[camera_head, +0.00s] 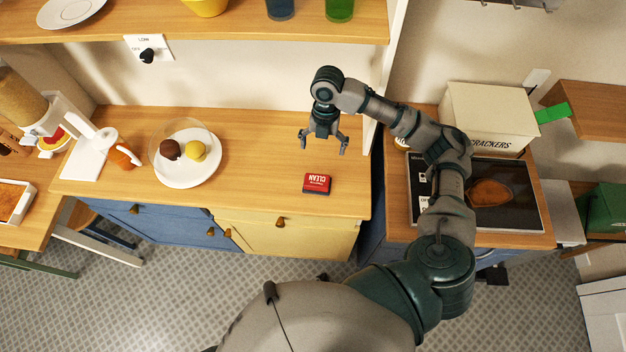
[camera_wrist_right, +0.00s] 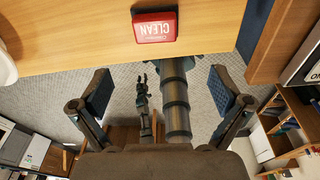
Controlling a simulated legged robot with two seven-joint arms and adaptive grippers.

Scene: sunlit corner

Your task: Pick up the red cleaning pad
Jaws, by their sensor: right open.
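The red cleaning pad (camera_head: 317,184), a small flat block marked CLEAN, lies on the wooden counter near its front edge. My right gripper (camera_head: 323,146) is open and empty, above the counter and behind the pad in the head view. In the right wrist view the pad (camera_wrist_right: 155,26) is at the top centre, beyond the spread fingers of my right gripper (camera_wrist_right: 160,88) and not between them. My left gripper is outside the head view. A small claw, likely my left gripper (camera_wrist_right: 143,88), shows low in the wrist view; its opening is unclear.
A white plate (camera_head: 187,176) with a brown ball and a yellow ball stands left of the pad. A white partition (camera_head: 388,85) rises right of my gripper. Beyond it are a cracker box (camera_head: 487,118) and a dark tray (camera_head: 508,205). Counter around the pad is clear.

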